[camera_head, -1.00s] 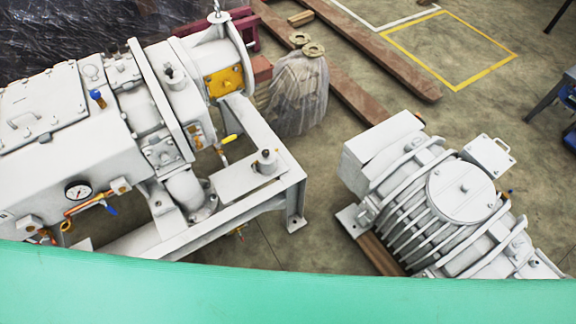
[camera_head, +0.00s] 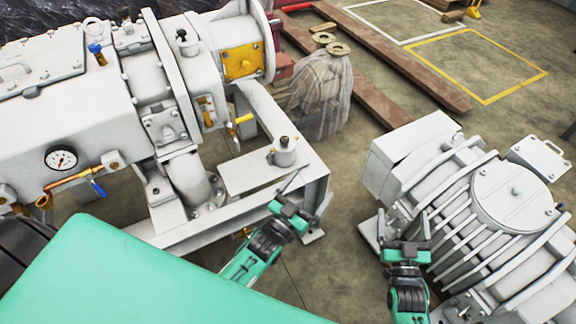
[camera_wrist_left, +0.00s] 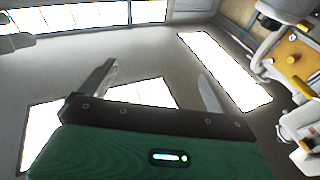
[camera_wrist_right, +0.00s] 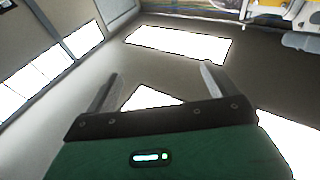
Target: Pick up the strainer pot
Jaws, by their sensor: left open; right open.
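No part is clearly marked as the strainer pot. A small white capped pot (camera_head: 285,152) with a dark knob stands upright on the white frame's plate (camera_head: 245,172) in the head view; I cannot tell if it is the strainer pot. My left gripper (camera_head: 307,194) is open and empty, in front of and slightly right of that pot in the picture, apparently apart from it. My right gripper (camera_head: 404,226) is open and empty, beside the finned white machine. Both wrist views show spread, empty fingers, left (camera_wrist_left: 158,70) and right (camera_wrist_right: 159,70), against ceiling lights.
A large white pump (camera_head: 90,125) with a gauge (camera_head: 61,158) fills the left. A finned white machine (camera_head: 500,215) stands at right. Bare floor (camera_head: 345,165) shows between the machines.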

